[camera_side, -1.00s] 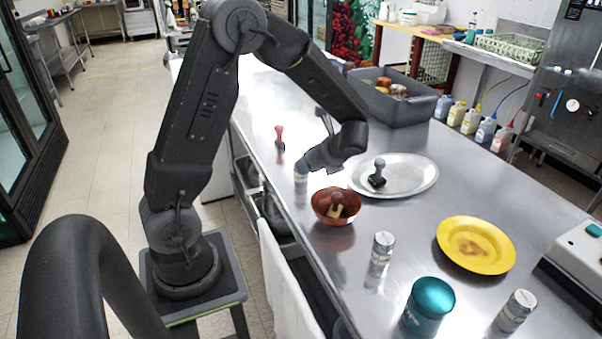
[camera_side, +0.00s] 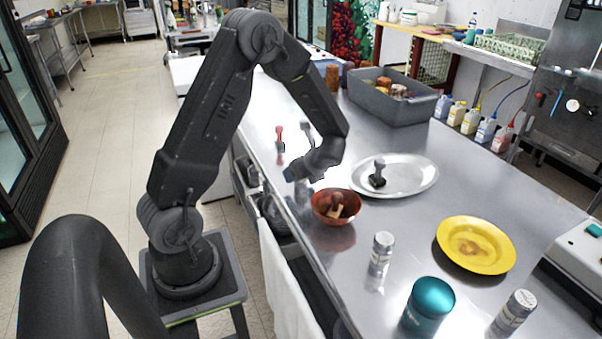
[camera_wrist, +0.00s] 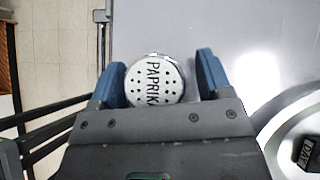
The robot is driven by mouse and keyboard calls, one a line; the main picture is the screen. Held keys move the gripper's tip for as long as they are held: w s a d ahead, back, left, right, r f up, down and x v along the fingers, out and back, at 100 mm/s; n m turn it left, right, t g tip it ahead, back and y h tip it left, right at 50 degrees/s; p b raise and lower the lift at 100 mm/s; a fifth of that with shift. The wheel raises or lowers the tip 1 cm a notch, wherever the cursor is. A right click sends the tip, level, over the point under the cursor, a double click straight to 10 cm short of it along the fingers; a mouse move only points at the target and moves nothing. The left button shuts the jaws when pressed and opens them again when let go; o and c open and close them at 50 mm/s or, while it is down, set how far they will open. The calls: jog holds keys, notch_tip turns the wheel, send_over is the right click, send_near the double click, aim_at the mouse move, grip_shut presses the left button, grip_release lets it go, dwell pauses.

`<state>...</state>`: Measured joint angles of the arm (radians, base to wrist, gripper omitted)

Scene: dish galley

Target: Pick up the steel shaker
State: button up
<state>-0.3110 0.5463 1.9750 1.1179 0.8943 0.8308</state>
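A steel shaker (camera_wrist: 155,82) with a white perforated lid lettered PAPRIKA shows from above in the wrist view, between my blue fingertips. My gripper (camera_wrist: 158,78) is open around it, the left finger close to the lid and a wider gap on the right. In the side view my gripper (camera_side: 291,175) is low at the counter's near edge and largely hides that shaker. Two similar shakers stand apart from it: one (camera_side: 383,248) in front of the copper bowl, one (camera_side: 514,312) at the lower right.
The copper bowl (camera_side: 322,204) with brown items sits close to my gripper. A red-handled tool (camera_side: 280,138) stands behind it. A silver oval platter (camera_side: 415,178) holds a dark-handled tool.

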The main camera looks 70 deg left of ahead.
jog(key=c, duration=1)
jog(key=shift+r, duration=0.1)
